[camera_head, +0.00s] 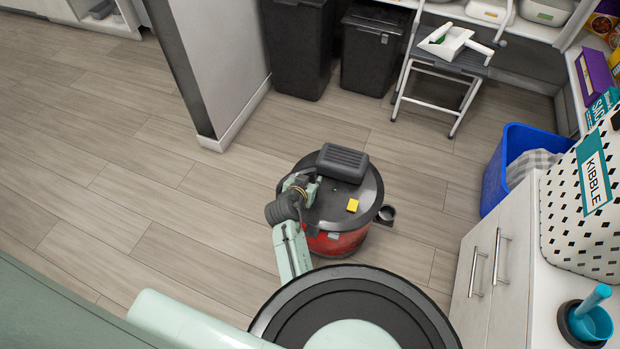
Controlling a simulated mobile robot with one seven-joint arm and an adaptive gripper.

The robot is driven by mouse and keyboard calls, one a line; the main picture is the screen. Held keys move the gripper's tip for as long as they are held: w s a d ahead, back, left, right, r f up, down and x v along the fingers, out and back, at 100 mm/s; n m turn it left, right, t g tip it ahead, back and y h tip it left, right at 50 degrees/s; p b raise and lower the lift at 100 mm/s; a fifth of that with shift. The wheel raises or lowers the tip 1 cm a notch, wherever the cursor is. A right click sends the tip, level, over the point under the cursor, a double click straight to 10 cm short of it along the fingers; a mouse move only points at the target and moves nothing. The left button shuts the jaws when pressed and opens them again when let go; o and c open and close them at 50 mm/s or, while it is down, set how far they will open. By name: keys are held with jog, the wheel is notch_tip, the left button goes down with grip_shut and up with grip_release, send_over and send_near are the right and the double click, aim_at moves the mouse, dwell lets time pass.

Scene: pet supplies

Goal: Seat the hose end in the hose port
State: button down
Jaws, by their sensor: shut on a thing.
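A canister vacuum with a red body (334,243) and a dark round lid (330,208) stands on the floor at the middle of the view. A short dark round stub, which looks like the hose port (388,213), sticks out at its right side. My gripper (304,187) is at the left part of the lid, small in the view and partly covered by my own arm. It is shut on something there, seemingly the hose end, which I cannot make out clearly. Whether the held thing touches the lid is unclear.
A grey block (342,162) and a yellow tag (352,205) are on the lid. A blue bin (524,150) and white cabinet (492,258) stand right. Dark bins (372,52) and a step stool (447,75) stand behind. The floor (140,190) at left is clear.

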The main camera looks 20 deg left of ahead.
jog(key=shift+f+b, duration=0.55)
jog(key=shift+f, duration=0.15)
jog(key=c, duration=1.1)
grip_release()
jog(key=v, duration=0.7)
jog(key=shift+s+r, duration=0.2)
